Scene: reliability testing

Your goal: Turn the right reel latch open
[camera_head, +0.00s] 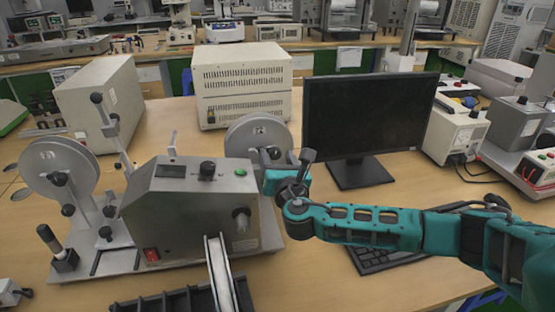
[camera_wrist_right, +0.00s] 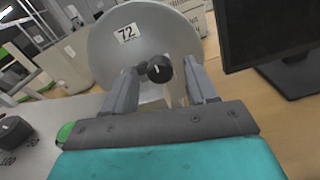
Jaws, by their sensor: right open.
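The right reel (camera_head: 243,136) is a grey disc behind the right end of the metal machine (camera_head: 180,212); it also shows in the right wrist view (camera_wrist_right: 108,58) with a "72" label. Its latch (camera_wrist_right: 159,68) is a round black knob with a white mark, in front of the reel's hub. My right gripper (camera_wrist_right: 160,76) is open, one finger on each side of the latch. I cannot tell whether the fingers touch it. In the head view my right gripper (camera_head: 270,160) reaches the reel from the right, its fingers partly hidden. My left gripper is not in view.
The left reel (camera_head: 58,168) stands at the machine's left end. A monitor (camera_head: 365,115) is close behind my right arm, with a keyboard (camera_head: 385,258) under it. A beige instrument box (camera_head: 240,80) stands behind the right reel. A white strip (camera_head: 220,270) runs out from the machine's front.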

